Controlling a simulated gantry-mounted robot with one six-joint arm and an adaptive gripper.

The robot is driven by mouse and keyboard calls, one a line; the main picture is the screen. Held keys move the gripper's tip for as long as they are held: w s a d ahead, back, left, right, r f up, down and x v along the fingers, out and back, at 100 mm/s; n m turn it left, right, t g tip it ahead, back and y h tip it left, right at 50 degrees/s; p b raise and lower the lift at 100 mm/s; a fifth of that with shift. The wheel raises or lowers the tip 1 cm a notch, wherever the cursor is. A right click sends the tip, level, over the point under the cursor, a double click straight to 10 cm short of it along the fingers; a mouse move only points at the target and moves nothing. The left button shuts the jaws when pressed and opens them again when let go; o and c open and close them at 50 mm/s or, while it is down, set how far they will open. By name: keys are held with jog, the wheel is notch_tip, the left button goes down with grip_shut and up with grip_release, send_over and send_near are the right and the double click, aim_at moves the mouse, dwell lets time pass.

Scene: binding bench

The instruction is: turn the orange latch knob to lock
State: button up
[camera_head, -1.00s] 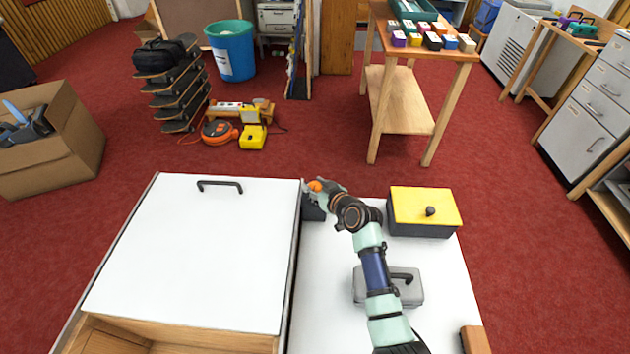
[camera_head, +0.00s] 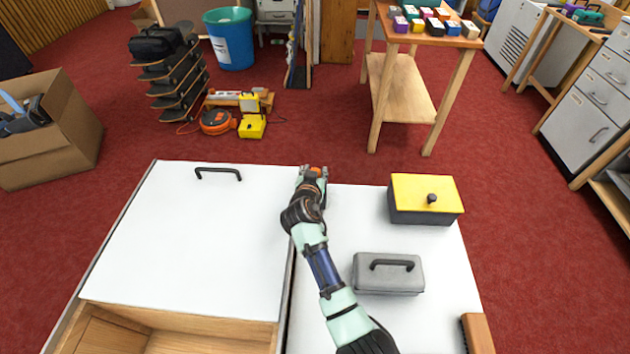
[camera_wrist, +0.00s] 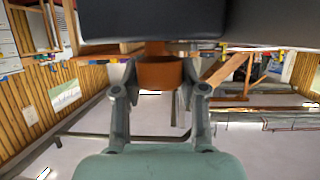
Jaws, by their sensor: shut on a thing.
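The orange latch knob (camera_head: 316,170) shows at the far edge of the white bench, near the far right corner of the white sliding lid (camera_head: 190,235). In the wrist view the knob (camera_wrist: 159,73) sits between my two fingers, below a dark block (camera_wrist: 155,20). My gripper (camera_head: 312,173) is shut on the knob, with a finger on each side of it. In the head view my gripper and wrist hide most of the knob's mount.
A black box with a yellow lid (camera_head: 425,196) and a grey case with a handle (camera_head: 388,273) stand to the right of my arm. The open wooden compartment (camera_head: 180,325) is at the near left.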

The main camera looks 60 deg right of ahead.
jog(key=shift+f+m+g+b, duration=0.15)
jog(key=shift+m+g+b, duration=0.15)
jog(key=shift+g+b, duration=0.15)
jog(key=o, duration=1.2)
jog(key=shift+c, duration=0.2)
notch_tip(320, 180, up, 10)
jog(key=shift+r, duration=0.1)
